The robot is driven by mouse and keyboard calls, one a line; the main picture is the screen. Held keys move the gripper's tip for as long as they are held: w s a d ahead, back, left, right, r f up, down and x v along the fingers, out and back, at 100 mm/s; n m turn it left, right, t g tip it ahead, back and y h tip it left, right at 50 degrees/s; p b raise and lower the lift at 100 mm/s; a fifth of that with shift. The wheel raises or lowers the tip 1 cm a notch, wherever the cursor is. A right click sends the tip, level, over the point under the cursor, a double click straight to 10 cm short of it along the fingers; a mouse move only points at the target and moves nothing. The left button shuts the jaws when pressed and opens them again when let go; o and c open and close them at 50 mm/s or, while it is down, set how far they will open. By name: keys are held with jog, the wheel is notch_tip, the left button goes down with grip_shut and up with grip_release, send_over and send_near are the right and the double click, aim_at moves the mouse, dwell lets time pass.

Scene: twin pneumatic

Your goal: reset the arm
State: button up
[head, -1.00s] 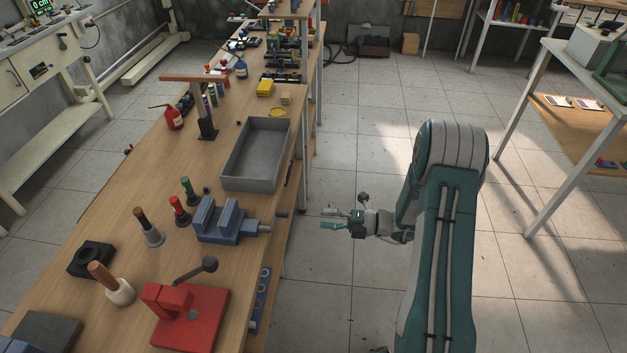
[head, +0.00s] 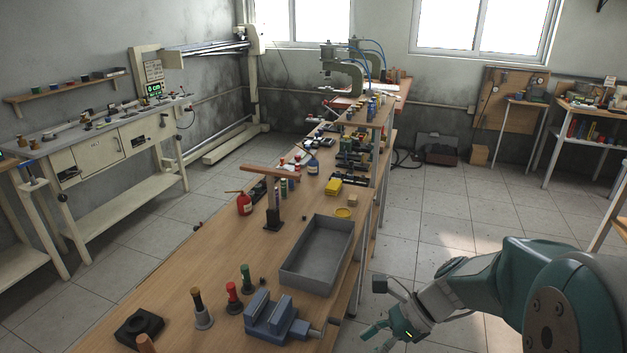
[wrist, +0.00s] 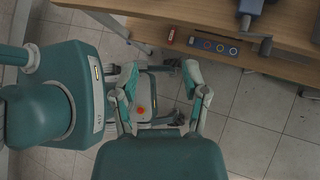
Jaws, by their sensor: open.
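My gripper (head: 379,337) is at the lower right of the head view, over the floor just right of the workbench (head: 225,262). In the wrist view my gripper (wrist: 163,92) has its two fingers spread apart with nothing between them. Part of my own body shows behind and between the fingers there. My teal arm (head: 480,277) reaches in from the right of the head view, bent, with the gripper pointing left toward the bench. The gripper is apart from the bench and touches nothing that I can see.
A blue vise (head: 271,317) and an empty grey tray (head: 318,254) stand near the bench's right edge. The floor (head: 460,235) right of the bench is clear.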

jog(key=s+d+r+n+t+h, duration=0.2)
jog(key=s+r+n+t+h, duration=0.1)
jog(key=n, duration=0.6)
jog(key=s+d+r+n+t+h, duration=0.3)
jog(key=s+r+n+h, duration=0.3)
jog(key=n, duration=0.4)
jog(key=shift+s+r+t+h, duration=0.3)
jog(key=shift+s+r+t, duration=0.2)
jog(key=shift+s+r, duration=0.5)
